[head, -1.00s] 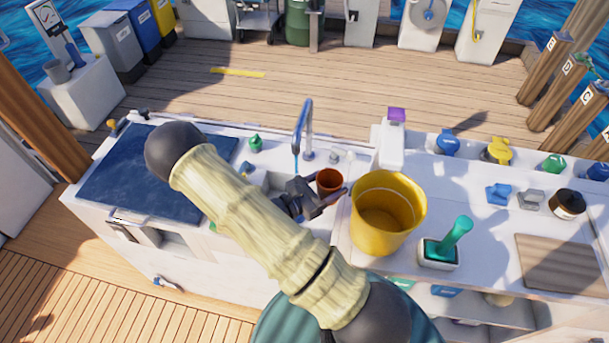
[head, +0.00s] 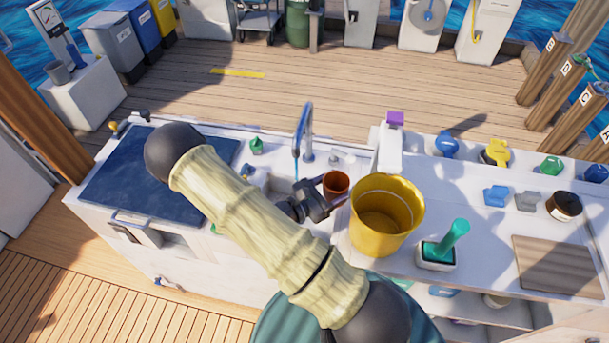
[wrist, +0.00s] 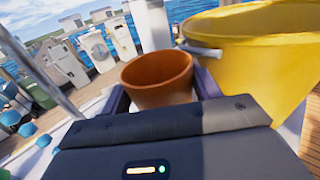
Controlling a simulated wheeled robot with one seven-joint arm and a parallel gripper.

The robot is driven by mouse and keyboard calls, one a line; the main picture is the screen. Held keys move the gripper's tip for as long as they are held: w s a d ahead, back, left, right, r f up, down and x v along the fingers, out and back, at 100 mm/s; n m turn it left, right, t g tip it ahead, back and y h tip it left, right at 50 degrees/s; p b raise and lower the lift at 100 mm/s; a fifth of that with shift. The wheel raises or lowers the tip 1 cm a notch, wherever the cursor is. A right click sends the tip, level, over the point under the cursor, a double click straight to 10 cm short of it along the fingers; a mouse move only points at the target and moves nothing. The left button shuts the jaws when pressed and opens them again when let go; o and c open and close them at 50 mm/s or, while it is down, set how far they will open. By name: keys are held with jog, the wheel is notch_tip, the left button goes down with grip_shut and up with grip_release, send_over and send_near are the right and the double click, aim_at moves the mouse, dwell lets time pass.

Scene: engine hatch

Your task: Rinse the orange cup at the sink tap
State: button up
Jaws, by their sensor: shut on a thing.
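The orange cup (head: 336,184) is held upright between the fingers of my gripper (head: 330,194), which is shut on it. In the wrist view the cup (wrist: 158,78) stands between the two dark fingers, mouth up. Its inside bottom is hidden. The sink tap (head: 304,130) is a curved metal spout to the left of the cup, with a thin blue stream below its mouth. The cup is to the right of the stream, apart from it. The sink basin (head: 281,184) is partly hidden by my arm.
A yellow bucket (head: 386,215) stands close to the right of the cup. A green-handled brush in a holder (head: 436,256) and a wooden board (head: 556,266) are farther right. A white bottle with a purple top (head: 391,145) stands behind the bucket. A dark blue panel (head: 120,185) lies left of the sink.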

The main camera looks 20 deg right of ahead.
aim_at(331, 172)
jog(key=shift+s+d+r+p, duration=0.4)
jog(key=shift+s+r+p, duration=0.1)
jog(key=shift+s+r, duration=0.15)
jog(key=shift+s+d+r+p, duration=0.45)
jog(key=shift+s+r, duration=0.1)
jog(key=shift+s, duration=0.1)
jog(key=shift+a, duration=0.1)
jog(key=shift+w, duration=0.15)
jog(key=shift+w+n+t, duration=0.4)
jog(key=shift+w+t, duration=0.15)
jog(key=shift+t, duration=0.05)
jog(key=w+n+t+y, duration=0.1)
jog(key=w+t, duration=0.1)
jog(key=w+a+n+t+y, duration=0.1)
jog(key=w+n+t, duration=0.1)
jog(key=shift+w+a+f+t, duration=0.1)
jog(key=shift+w+t, duration=0.2)
jog(key=shift+w, duration=0.05)
jog(key=w+a+f+n+t+y, duration=0.4)
jog(key=a+n+y, duration=0.2)
jog(key=y, duration=0.1)
jog(key=w+a+f+n+t+y, duration=0.4)
jog(key=w+a+n+y, duration=0.1)
jog(key=y, duration=0.3)
jog(key=shift+w+a+n+y, duration=0.3)
jog(key=shift+a+n, duration=0.1)
jog(key=shift+a, duration=0.45)
